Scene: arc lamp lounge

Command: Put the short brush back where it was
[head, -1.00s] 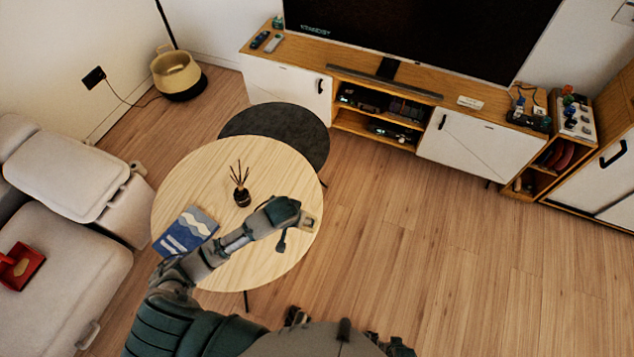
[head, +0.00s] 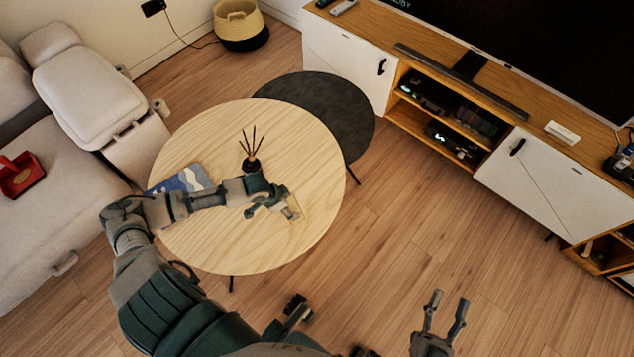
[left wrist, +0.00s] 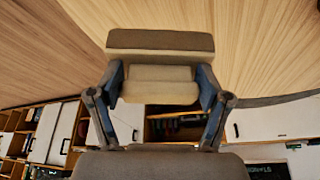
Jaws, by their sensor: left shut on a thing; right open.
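My left gripper (head: 279,208) is shut on a small tan, block-like thing, seemingly the short brush (head: 294,207), over the right part of the round wooden table (head: 315,165). The left wrist view shows the brush (left wrist: 160,88) between both fingers of the left gripper (left wrist: 161,75), with a darker brown strip along its far side. I cannot tell whether it touches the tabletop. My right gripper (head: 449,300) is open and empty above the floor at the lower right.
A reed diffuser (head: 251,163) and a blue-and-white book (head: 185,181), partly behind my left arm, are on the table. A dark round table (head: 340,115) adjoins it. A red tray-like thing (head: 20,175) lies on the sofa (head: 85,95). The TV cabinet (head: 345,60) stands behind; floor between is clear.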

